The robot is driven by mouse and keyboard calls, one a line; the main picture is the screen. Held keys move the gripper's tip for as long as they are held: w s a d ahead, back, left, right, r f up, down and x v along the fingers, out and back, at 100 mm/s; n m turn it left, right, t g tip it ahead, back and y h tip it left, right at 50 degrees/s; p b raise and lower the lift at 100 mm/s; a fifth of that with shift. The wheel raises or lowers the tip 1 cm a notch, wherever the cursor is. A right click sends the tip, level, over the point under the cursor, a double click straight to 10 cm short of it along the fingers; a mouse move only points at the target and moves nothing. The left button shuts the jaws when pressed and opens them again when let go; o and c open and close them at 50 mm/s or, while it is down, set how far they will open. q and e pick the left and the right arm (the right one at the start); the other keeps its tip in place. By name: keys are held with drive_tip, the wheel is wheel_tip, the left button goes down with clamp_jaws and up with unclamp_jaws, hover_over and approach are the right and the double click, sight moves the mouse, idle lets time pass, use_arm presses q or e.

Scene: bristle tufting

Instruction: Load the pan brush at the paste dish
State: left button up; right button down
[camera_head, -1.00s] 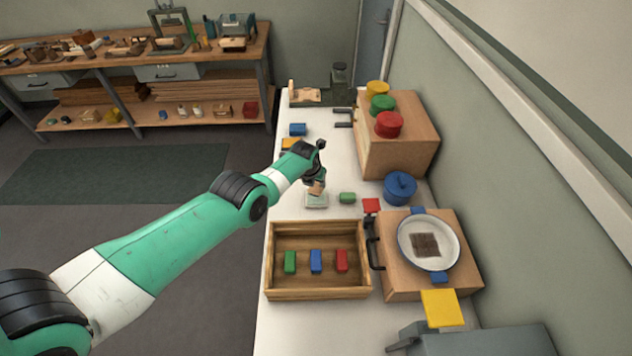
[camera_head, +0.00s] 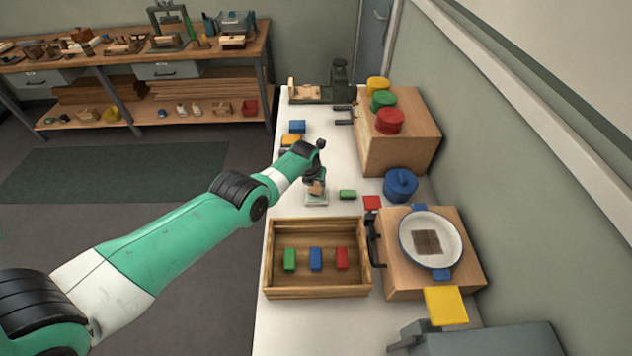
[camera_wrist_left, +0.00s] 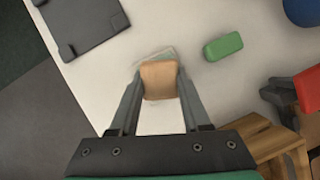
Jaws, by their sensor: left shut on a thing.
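My left gripper (camera_head: 316,181) is shut on the pan brush, a small tan wooden block (camera_head: 316,188). In the left wrist view the brush (camera_wrist_left: 159,80) sits between the two fingers (camera_wrist_left: 158,88). The paste dish (camera_head: 316,200), small, pale and square, is on the white bench directly under the brush. In the wrist view a strip of the dish (camera_wrist_left: 154,54) shows past the block. The brush's underside is hidden, so I cannot tell whether it touches the paste. My right gripper is not in view.
A green block (camera_head: 347,194) lies just right of the dish. A wooden tray (camera_head: 318,292) with coloured blocks stands in front. A white pan (camera_head: 455,240) with a brown square is on a wooden stand (camera_head: 400,280). A blue pot (camera_head: 400,185) is farther right.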

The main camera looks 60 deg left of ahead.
use_arm(q)
drive_tip(key=shift+f+b, duration=0.45)
drive_tip(key=shift+f, duration=0.1)
idle(1.1)
wheel_tip(320, 180, up, 7)
drive_tip(key=p, duration=0.7)
drive_tip(key=shift+r, duration=0.15)
